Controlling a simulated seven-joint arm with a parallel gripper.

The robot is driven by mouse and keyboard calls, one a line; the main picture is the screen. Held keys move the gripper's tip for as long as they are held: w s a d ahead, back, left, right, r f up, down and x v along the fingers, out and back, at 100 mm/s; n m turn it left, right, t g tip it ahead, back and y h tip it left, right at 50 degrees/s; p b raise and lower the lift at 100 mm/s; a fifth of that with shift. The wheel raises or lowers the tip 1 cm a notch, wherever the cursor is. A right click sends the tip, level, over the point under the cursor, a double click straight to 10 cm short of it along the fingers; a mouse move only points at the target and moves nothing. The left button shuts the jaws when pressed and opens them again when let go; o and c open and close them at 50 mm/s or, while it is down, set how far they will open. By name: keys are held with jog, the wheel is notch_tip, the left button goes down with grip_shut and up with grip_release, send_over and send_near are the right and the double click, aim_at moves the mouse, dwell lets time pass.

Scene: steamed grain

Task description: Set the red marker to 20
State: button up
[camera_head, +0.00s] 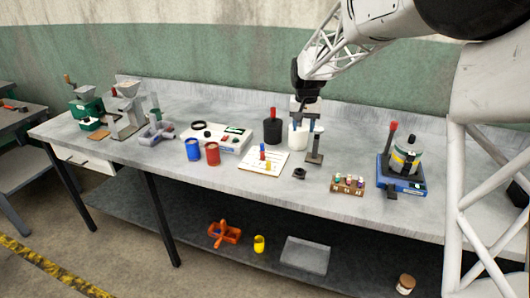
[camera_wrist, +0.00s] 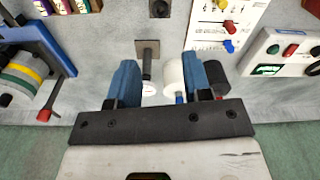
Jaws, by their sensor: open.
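The red marker (camera_head: 263,155) is a small red peg on a white printed card (camera_head: 250,166), between a blue marker (camera_head: 262,148) and a yellow marker (camera_head: 268,165). In the wrist view the red marker (camera_wrist: 229,26) is at the upper right on the white card (camera_wrist: 205,18), with the blue marker (camera_wrist: 229,46) below it and the yellow marker (camera_wrist: 222,4) above. The printed scale numbers are too small to read. My gripper (camera_head: 305,126) is open and empty, above the bench, to the right of and behind the card. Its two blue-padded fingers are apart in the wrist view (camera_wrist: 160,82).
A dark post on a square base (camera_head: 313,158) and a white cup (camera_head: 298,136) stand close below my gripper. A black cup (camera_head: 272,130) holds a red-handled item. A scale (camera_head: 215,136), blue and red cups (camera_head: 193,150), a vial rack (camera_head: 347,185) and a blue-based device (camera_head: 402,180) surround the card.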

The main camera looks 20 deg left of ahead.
send_over(262, 152)
jog(key=shift+n+g, duration=0.3)
jog(key=shift+n, duration=0.1)
notch_tip(262, 152, down, 11)
jog(key=shift+w+f, duration=0.1)
jog(key=shift+f, duration=0.1)
jog(key=shift+f, duration=0.15)
jog(key=shift+f, duration=3.75)
grip_shut()
